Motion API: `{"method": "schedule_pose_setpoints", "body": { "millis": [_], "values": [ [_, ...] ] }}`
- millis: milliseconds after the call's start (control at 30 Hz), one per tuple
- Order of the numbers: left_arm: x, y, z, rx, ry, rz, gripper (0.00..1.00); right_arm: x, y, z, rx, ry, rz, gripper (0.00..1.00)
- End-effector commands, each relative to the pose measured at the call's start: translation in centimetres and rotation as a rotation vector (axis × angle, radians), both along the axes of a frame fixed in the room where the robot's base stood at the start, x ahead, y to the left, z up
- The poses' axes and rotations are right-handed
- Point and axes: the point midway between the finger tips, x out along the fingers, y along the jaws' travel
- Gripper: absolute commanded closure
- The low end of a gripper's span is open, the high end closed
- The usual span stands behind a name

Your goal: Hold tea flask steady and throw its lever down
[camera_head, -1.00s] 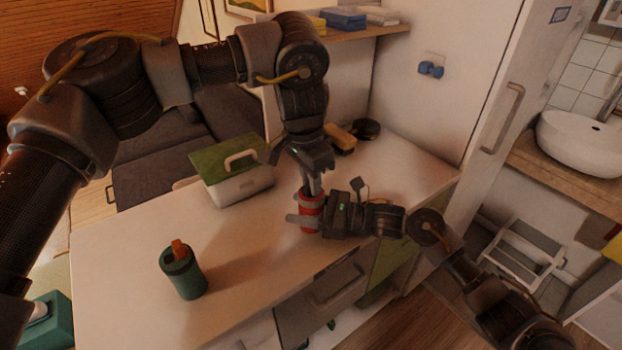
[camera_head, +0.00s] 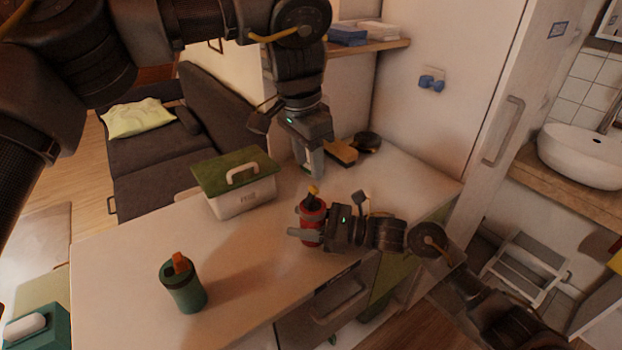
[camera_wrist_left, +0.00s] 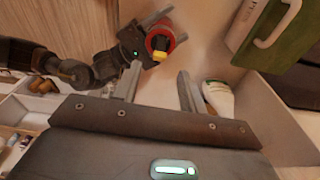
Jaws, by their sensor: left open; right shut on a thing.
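The red tea flask (camera_head: 313,213) stands upright near the table's front edge. Its dark top carries a lever with a yellow tip (camera_head: 313,189), which sticks up in the head view. My right gripper (camera_head: 308,233) is shut around the flask's body from the right. My left gripper (camera_head: 309,172) is open and empty, pointing down above and just behind the flask, apart from it. In the left wrist view the red flask (camera_wrist_left: 150,42) and yellow lever tip (camera_wrist_left: 160,56) show beyond the open fingers (camera_wrist_left: 158,78).
A green cup-like flask (camera_head: 185,290) with an orange part stands at the table's front left. A white box with a green lid (camera_head: 240,196) stands behind. A brown block (camera_head: 341,153) and a dark round thing (camera_head: 367,142) lie at the back. The table between is clear.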

Motion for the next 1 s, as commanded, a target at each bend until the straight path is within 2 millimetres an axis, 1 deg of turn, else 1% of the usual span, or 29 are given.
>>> {"method": "schedule_pose_setpoints", "body": {
  "millis": [33, 100, 233, 367, 633, 667, 767, 867, 900, 1000],
  "values": [
    [0.0, 0.1, 0.9, 0.001, -0.004, 0.000, 0.58, 0.0, 0.0, 0.0, 0.000, 0.000, 0.000, 0.75],
    [-0.1, 0.2, 1.8, 0.001, -0.004, 0.000, 0.58, 0.0, 0.0, 0.0, 0.000, 0.000, 0.000, 0.75],
    [-0.2, 0.3, 2.8, 0.001, -0.001, 0.000, 0.58, 0.0, 0.0, 0.0, 0.000, 0.000, 0.000, 0.75],
    [-0.2, 0.3, 3.1, -0.001, 0.001, 0.000, 0.58, 0.0, 0.0, 0.0, 0.000, 0.000, 0.000, 0.75],
    [-0.2, 0.3, 3.0, -0.001, 0.002, -0.003, 0.58, 0.0, 0.0, 0.0, 0.000, 0.000, 0.000, 0.75],
    [-0.3, 0.2, 2.8, -0.004, 0.005, -0.008, 0.58, 0.0, 0.0, 0.0, 0.000, 0.000, 0.000, 0.75],
    [-0.8, -0.2, 1.5, -0.028, 0.020, -0.043, 0.58, 0.0, 0.0, 0.0, 0.001, 0.000, 0.000, 0.75],
    [-1.8, -0.9, -0.7, -0.085, 0.041, -0.109, 0.58, 0.0, 0.0, 0.0, 0.001, 0.000, 0.000, 0.75],
    [-2.4, -1.3, -1.6, -0.122, 0.048, -0.141, 0.58, 0.0, 0.0, 0.0, 0.001, 0.000, 0.000, 0.75],
    [-3.9, -2.3, -3.7, -0.239, 0.046, -0.220, 0.58, 0.0, 0.0, 0.0, 0.001, 0.000, 0.000, 0.75]
  ]
}}
